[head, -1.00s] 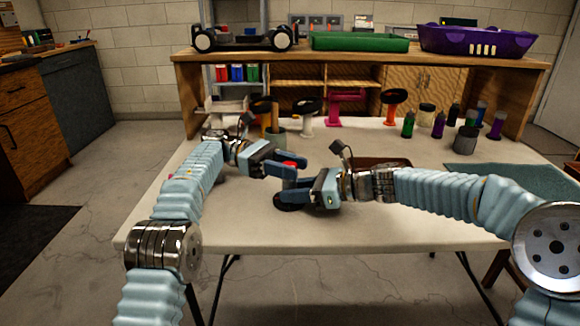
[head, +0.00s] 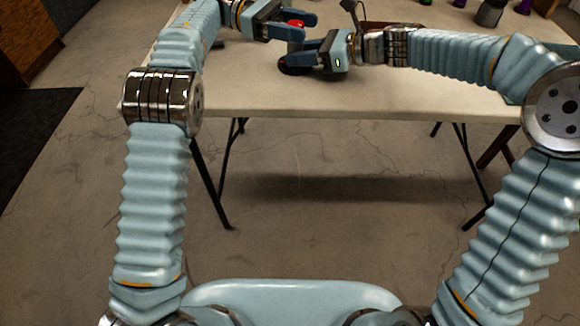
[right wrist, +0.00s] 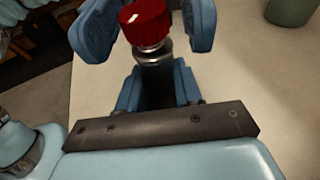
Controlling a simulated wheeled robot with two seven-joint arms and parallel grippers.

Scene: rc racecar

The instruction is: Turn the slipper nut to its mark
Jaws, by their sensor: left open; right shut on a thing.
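The red slipper nut (head: 297,23) stands above a dark round base (head: 296,70) on the table. In the right wrist view the nut (right wrist: 145,24) is a ribbed red cap on a metal shaft (right wrist: 153,58). My left gripper (head: 300,26) is open, its fingers on either side of the nut; whether they touch it I cannot tell. My right gripper (head: 303,58) is shut low at the dark base, under the nut; its fingers (right wrist: 160,88) hide most of what they hold. I can make out no mark.
The pale table (head: 420,95) is clear in front of my grippers. A brown tray (head: 380,26) lies behind my right wrist, partly hidden. A grey cup (head: 489,12) stands at the back right.

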